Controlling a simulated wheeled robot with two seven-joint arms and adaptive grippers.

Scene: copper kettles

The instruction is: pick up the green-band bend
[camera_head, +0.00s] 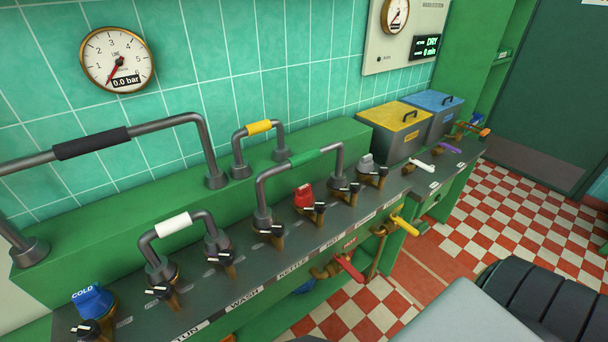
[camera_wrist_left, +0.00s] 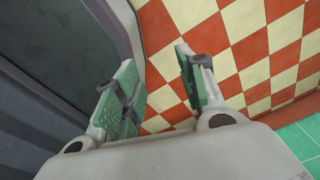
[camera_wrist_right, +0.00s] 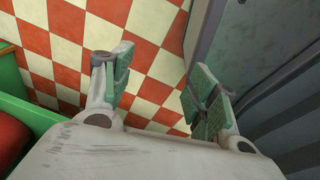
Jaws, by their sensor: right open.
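The green-band bend (camera_head: 309,157) is a grey arched pipe with a green sleeve along its top. In the head view it stands upright over the dark panel, its left foot in a fitting near the panel's middle and its right foot on a fitting farther right. My left gripper (camera_wrist_left: 158,80) shows only in its own wrist view, open and empty over the checkered floor. My right gripper (camera_wrist_right: 158,80) shows only in its own wrist view, also open and empty above the floor. Neither gripper is near the bend.
A white-band bend (camera_head: 174,224) stands left of it, and a yellow-band bend (camera_head: 259,127) stands on the green ledge behind. A black-sleeved pipe (camera_head: 92,143) runs at far left. A red cap (camera_head: 303,197) and a grey cap (camera_head: 366,163) sit close by. Valve handles line the panel's front.

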